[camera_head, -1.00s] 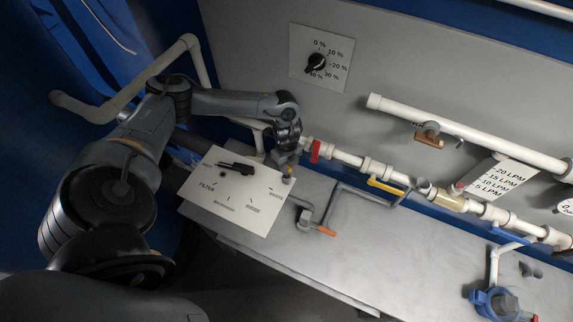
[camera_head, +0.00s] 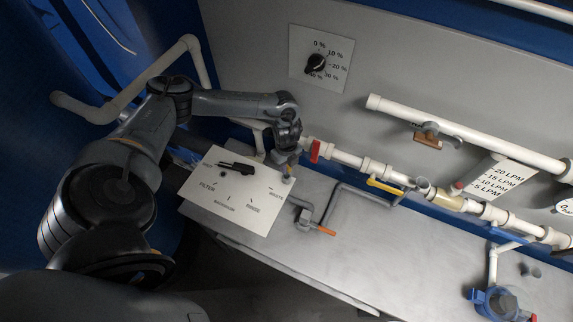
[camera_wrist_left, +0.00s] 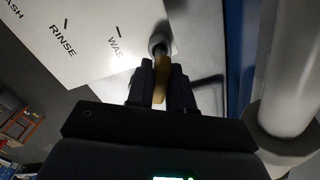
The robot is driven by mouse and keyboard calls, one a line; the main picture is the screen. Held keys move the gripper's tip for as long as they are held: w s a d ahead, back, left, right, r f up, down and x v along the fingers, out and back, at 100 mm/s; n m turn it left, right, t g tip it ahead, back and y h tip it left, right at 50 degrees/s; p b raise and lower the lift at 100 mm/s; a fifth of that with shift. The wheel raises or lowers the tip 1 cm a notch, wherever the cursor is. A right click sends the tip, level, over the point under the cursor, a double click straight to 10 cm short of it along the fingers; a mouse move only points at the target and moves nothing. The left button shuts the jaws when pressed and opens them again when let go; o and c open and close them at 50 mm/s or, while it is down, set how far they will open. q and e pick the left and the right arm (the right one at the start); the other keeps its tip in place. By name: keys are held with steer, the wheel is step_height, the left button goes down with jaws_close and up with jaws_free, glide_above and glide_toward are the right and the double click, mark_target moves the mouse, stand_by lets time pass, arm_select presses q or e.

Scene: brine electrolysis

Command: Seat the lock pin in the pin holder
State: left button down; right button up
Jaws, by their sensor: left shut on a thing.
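My left gripper (camera_head: 289,159) is shut at the right corner of the white panel and points down. In the left wrist view, its two dark fingers (camera_wrist_left: 161,84) are closed on a yellow-brown lock pin (camera_wrist_left: 161,82). A small grey round piece, apparently the pin holder (camera_wrist_left: 158,42), lies just beyond the fingertips; it also shows under the gripper in the head view (camera_head: 288,179). The pin's far end is close to or at this piece; I cannot tell whether it is inside. My right gripper is not in view.
The white panel (camera_head: 228,212) with a black selector handle (camera_head: 237,168) lies on the grey bench (camera_head: 345,255). White pipe with a red valve handle (camera_head: 315,151) runs right behind the gripper. A grey pipe fitting with an orange tip (camera_head: 326,231) stands nearby.

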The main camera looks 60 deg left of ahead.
arm_select(q)
steer(key=shift+f, duration=0.6)
stand_by(0.8)
steer(key=shift+f, duration=0.5)
stand_by(0.9)
stand_by(0.5)
steer(key=c, duration=0.9)
jaws_free()
